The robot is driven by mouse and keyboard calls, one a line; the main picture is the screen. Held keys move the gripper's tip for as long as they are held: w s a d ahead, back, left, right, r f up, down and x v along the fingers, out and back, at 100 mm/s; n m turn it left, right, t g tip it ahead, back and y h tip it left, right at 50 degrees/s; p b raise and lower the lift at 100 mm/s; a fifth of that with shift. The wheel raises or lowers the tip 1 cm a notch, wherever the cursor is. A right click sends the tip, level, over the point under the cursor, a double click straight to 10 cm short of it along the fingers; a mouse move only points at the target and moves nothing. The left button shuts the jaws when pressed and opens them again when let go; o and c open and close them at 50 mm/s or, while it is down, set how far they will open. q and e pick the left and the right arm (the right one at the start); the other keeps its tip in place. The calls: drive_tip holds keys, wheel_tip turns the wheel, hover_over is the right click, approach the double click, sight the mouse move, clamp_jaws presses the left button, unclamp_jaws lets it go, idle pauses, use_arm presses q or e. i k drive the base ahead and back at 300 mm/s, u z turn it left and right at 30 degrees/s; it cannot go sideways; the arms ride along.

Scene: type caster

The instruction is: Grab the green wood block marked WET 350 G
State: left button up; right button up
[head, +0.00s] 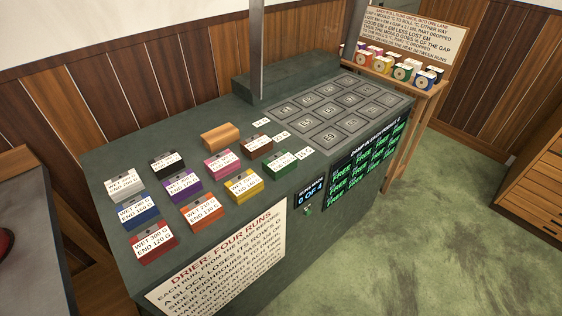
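A green block (282,169) sits on the dark green counter (110,155), at the right front end of a group of coloured blocks. A white label lies on its top; the print is too small for me to read the weight surely. It is the only green block in this group. A small white card (304,154) lies just right of it. Neither of my grippers is in view.
Near the green block are a brown block (256,152), a pink block (222,170) and a yellow block (245,195). A grid of grey pads (340,110) fills the counter's right part. A wooden side table (400,85) with coloured items stands beyond. Green floor is clear at right.

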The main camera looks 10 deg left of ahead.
sight(276, 166)
drive_tip(key=z, duration=1.65)
drive_tip(key=i, duration=2.95)
drive_tip(key=u, duration=3.2)
